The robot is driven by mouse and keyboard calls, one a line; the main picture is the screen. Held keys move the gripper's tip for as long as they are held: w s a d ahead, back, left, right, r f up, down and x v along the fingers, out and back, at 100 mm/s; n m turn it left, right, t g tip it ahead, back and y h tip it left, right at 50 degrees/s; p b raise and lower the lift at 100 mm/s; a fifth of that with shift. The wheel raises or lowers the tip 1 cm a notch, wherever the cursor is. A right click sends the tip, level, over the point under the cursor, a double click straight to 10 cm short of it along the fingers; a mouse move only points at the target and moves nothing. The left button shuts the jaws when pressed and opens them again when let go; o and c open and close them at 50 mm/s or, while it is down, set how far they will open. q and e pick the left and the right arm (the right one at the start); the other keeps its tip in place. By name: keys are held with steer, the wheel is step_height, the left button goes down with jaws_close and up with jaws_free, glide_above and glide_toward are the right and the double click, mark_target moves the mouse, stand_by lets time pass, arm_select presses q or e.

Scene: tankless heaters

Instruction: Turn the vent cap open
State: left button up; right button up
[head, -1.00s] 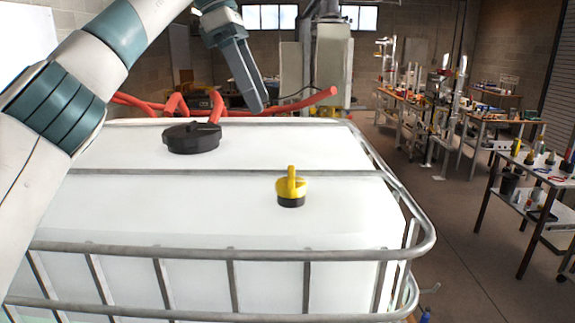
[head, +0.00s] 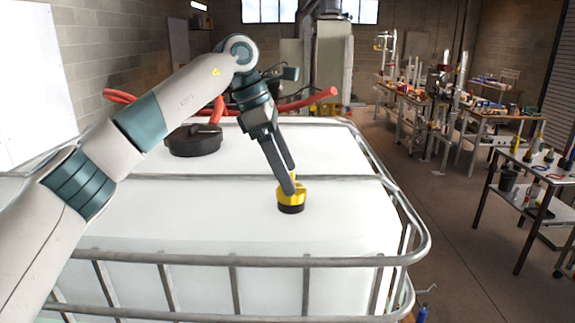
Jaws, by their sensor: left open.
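The vent cap (head: 292,200) is a small yellow cap on a black base, on the top of the white tank (head: 200,215). It has an upright yellow grip, now mostly hidden behind my finger. My left gripper (head: 291,181) reaches down from the upper left, and its fingertips are at the cap's grip. The fingers are open, and one overlaps the cap in view. I cannot tell whether they touch the cap. My right gripper is not in view.
A large black lid (head: 194,140) sits on the tank, behind and left of the cap. A grey metal rail (head: 345,261) frames the tank, and a bar crosses its top behind the cap. A red hose (head: 310,100) lies at the back. Cluttered workbenches (head: 520,182) stand at right.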

arm_select(q)
steer(key=shift+d+f, duration=0.2)
steer(key=shift+f, duration=0.25)
steer(key=c, duration=1.1)
steer(key=shift+o, duration=0.2)
